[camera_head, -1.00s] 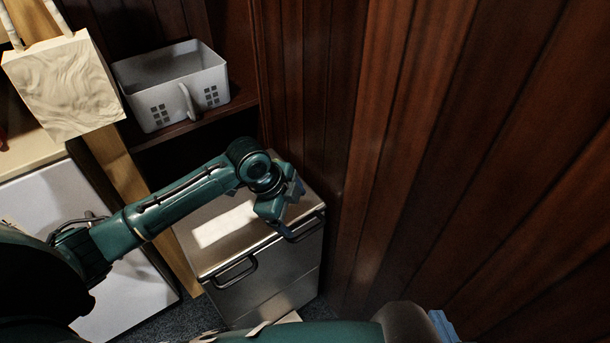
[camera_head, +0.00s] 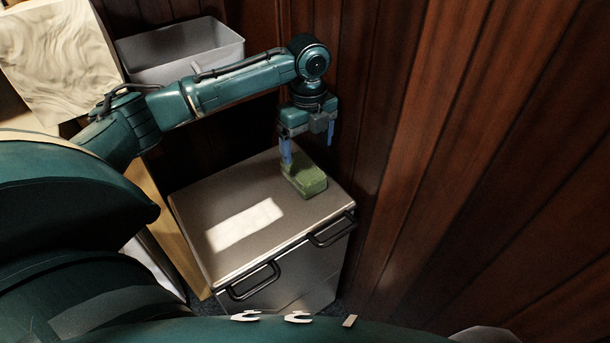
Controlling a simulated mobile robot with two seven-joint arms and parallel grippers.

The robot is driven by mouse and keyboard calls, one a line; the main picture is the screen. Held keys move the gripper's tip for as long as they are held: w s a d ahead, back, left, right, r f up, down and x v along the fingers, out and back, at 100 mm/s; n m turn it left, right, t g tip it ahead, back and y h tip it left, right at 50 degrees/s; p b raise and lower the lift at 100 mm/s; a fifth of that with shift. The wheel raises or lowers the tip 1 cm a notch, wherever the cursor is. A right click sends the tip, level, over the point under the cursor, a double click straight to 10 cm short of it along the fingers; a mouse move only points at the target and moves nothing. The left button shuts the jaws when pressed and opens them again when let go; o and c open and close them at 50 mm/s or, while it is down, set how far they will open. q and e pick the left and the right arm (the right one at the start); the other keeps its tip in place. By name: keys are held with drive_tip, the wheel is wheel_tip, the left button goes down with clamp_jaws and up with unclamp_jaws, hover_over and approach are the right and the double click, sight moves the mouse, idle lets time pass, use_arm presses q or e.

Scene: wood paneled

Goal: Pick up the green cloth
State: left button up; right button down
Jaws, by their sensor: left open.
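The green cloth (camera_head: 304,181) is a small, folded, block-like bundle. It lies on the beige top of a low cabinet (camera_head: 215,190), near the back right by the wood wall. My left gripper (camera_head: 308,150) points down above the cloth, with its blue fingers apart. The left finger comes down in front of the cloth's back left end, and I cannot tell whether it touches. The right finger is over the back right side. Nothing is held between the fingers. My right gripper is not in view.
The cabinet has two dark handles (camera_head: 255,282) along its front edge. A bright rectangular patch (camera_head: 243,225) lies on its top. A grey-white basket (camera_head: 180,55) stands behind my left arm. The wood-paneled wall (camera_head: 450,150) rises close on the right.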

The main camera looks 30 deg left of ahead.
sight(305, 169)
use_arm(q)
wheel_tip(305, 169, down, 4)
drive_tip(key=shift+r+b, duration=0.2)
drive_tip(key=shift+b, duration=0.1)
drive_tip(key=f, duration=0.2)
drive_tip(key=f+b, duration=0.1)
drive_tip(key=f, duration=0.1)
drive_tip(key=shift+s+a+f, duration=0.15)
drive_tip(key=shift+s+f, duration=0.05)
drive_tip(key=shift+f, duration=0.3)
drive_tip(key=shift+c, duration=0.4)
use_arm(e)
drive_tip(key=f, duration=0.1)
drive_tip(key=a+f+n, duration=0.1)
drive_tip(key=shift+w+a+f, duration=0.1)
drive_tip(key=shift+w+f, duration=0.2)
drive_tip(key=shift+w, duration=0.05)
use_arm(q)
drive_tip(key=shift+r, duration=0.1)
drive_tip(key=c, duration=1)
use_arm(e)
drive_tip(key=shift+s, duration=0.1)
